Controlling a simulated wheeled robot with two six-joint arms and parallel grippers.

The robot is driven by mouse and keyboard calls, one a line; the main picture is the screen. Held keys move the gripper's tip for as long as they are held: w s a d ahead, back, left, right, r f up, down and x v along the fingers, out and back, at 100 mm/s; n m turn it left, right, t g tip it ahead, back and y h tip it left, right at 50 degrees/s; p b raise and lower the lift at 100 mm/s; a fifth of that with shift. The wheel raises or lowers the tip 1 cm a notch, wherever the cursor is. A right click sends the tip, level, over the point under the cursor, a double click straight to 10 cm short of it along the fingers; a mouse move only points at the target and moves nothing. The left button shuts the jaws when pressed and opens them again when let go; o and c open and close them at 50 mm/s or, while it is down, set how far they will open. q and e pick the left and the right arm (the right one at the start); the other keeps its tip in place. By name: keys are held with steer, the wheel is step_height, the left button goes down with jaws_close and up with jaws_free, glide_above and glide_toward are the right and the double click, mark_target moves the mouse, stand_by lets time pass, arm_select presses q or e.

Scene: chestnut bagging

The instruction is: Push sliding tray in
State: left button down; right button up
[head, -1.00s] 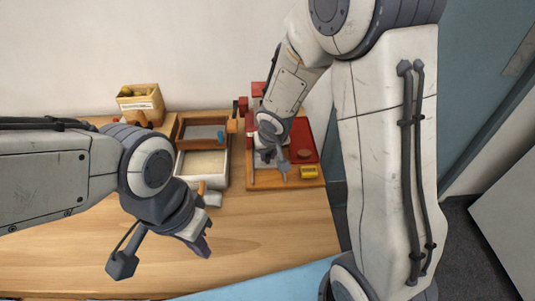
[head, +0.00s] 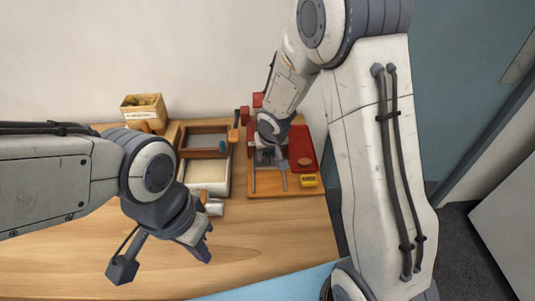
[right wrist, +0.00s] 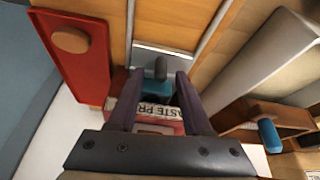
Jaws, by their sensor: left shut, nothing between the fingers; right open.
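A shallow pale tray (head: 209,189) sits in front of a wooden frame box (head: 205,128) in the head view. I cannot tell whether this is the sliding tray. My right gripper (right wrist: 154,74) is open above a wooden board (head: 263,188). In the right wrist view its fingers stand either side of a dark grey knob (right wrist: 160,68), without visibly gripping it. A blue block (right wrist: 155,87) and a box labelled "ASTE PR" (right wrist: 155,112) show between and behind the fingers. My left gripper (head: 201,250) is shut and empty over the bare front table.
A red panel with a round wooden knob (right wrist: 70,40) lies on the board's right side. The front table (head: 270,235) is clear.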

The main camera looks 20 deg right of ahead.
steer(key=p+v, duration=0.3)
steer(key=v, duration=0.7)
steer(key=shift+r, duration=0.25)
